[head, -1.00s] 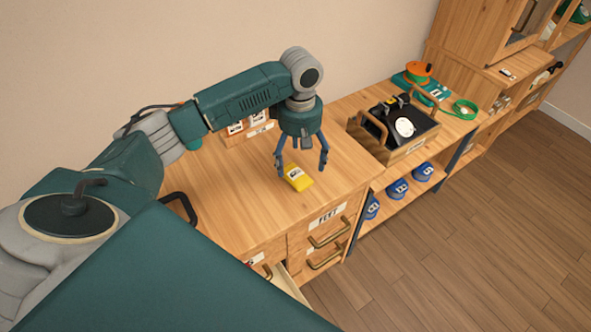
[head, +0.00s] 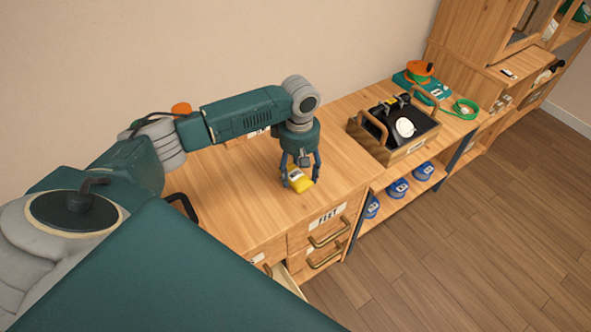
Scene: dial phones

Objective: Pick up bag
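The bag (head: 299,184) is a small yellow packet with a white and dark label. It lies on the wooden cabinet top near its front edge. My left gripper (head: 300,182) points down at it, with its blue fingers on either side of the bag. The fingers are closer together than before and look closed in on the bag. The bag still appears to rest on the wood. Part of it is hidden by the fingers. My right gripper is not in view.
Blue round tins (head: 397,189) sit on the shelf below. A drawer at the front stands partly open.

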